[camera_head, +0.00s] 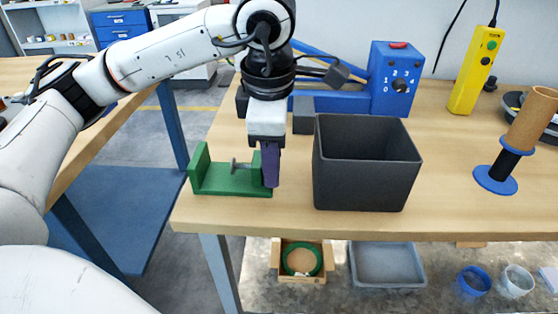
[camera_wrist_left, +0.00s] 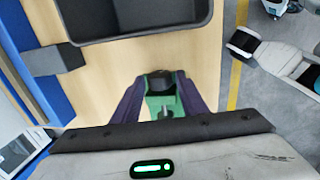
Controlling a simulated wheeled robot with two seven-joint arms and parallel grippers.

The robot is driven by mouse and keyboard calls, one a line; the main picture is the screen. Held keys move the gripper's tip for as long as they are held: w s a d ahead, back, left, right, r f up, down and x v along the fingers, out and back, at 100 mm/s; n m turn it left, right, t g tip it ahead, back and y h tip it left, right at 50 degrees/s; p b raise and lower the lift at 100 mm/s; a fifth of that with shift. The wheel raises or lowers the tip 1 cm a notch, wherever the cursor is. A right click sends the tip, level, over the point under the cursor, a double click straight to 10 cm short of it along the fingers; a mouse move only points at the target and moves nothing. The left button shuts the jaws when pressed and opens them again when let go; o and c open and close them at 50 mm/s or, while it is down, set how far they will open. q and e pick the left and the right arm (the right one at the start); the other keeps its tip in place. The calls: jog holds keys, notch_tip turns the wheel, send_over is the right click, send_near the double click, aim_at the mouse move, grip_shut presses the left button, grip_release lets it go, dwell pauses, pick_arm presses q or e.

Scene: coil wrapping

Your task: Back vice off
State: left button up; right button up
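The green vice (camera_head: 225,180) lies near the left front corner of the wooden table, with a small metal screw between its upright ends. My left gripper (camera_head: 270,180) points down at the vice's right end, and its purple fingers cover part of that end. In the left wrist view, the two purple fingers (camera_wrist_left: 163,85) stand apart on either side of a black part (camera_wrist_left: 161,82) of the vice, with green (camera_wrist_left: 154,105) showing between them. The gripper looks open; I cannot tell whether a finger touches the vice. My right gripper is not in view.
A dark grey bin (camera_head: 367,190) stands close to the right of the left gripper. Behind it is a blue machine (camera_head: 393,85) with a dial. A yellow control box (camera_head: 477,70) and a blue stand (camera_head: 495,180) with a brown roll are farther right. The table's front edge is near.

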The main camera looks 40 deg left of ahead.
pick_arm(q)
jog(key=shift+w+a+r+g+h+p, duration=0.2)
jog(key=shift+r+g+h+p, duration=0.25)
jog(key=shift+g+p, duration=0.4)
jog(key=shift+f, duration=0.35)
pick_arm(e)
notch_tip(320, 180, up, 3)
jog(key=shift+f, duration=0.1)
pick_arm(q)
jog(key=g+p, duration=0.1)
jog(key=g+h+p, duration=0.1)
jog(key=p, duration=0.1)
jog(key=shift+w+a+r+h, duration=0.1)
jog(key=shift+w+r+h, duration=0.15)
jog(key=shift+w+r, duration=0.05)
jog(key=shift+w+f+g+h+p, duration=0.1)
jog(key=shift+f+g+h+p, duration=0.15)
jog(key=shift+g+h+p, duration=0.25)
jog(key=shift+f, duration=0.1)
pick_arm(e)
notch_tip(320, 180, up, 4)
pick_arm(q)
jog(key=shift+a, duration=0.1)
